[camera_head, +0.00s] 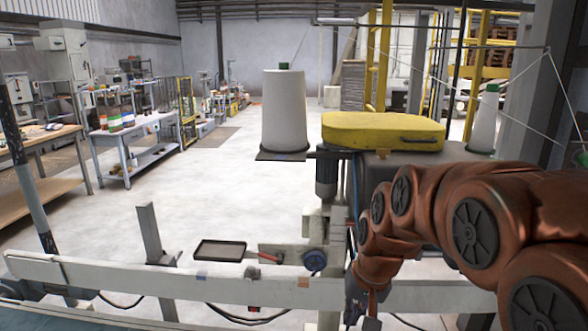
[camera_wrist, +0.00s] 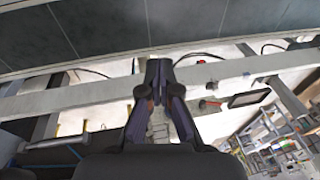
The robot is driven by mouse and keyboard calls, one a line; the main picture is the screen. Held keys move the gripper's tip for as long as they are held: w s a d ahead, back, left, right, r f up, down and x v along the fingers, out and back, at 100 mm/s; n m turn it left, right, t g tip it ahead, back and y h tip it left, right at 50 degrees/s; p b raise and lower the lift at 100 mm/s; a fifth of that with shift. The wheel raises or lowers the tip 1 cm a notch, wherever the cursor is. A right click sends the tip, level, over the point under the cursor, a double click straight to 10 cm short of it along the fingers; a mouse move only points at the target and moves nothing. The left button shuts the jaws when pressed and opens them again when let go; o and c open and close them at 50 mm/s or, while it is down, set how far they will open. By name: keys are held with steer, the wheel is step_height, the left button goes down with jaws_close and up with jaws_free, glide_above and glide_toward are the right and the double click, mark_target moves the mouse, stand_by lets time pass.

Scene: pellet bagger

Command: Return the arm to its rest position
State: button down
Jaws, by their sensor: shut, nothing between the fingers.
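My copper-coloured arm (camera_head: 470,215) reaches in from the right in the head view and bends down near the front rail. My gripper (camera_wrist: 159,68) is shut and empty in the wrist view, its dark fingertips together over the pale rail. In the head view only a small part of the hand shows low in the picture, below the wrist, and its fingertips are hard to make out.
The pale rail (camera_head: 110,277) crosses in front, with a dark belt (camera_wrist: 80,35) beside it. A small tray (camera_head: 220,250), white thread cone (camera_head: 285,110) and yellow-covered machine (camera_head: 383,130) stand beyond. A workbench (camera_head: 130,135) is at left; open floor lies between.

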steer(key=s+d+f+g+h, duration=0.1)
steer(key=s+d+g, duration=0.1)
steer(key=s, duration=1.1)
steer(key=s+d+f+n+g+p, duration=0.1)
steer(key=s+d, duration=0.4)
steer(key=s, duration=0.8)
steer(key=shift+s+f+g+h, duration=0.2)
steer(key=shift+f+g+h, duration=0.2)
steer(key=shift+f, duration=0.1)
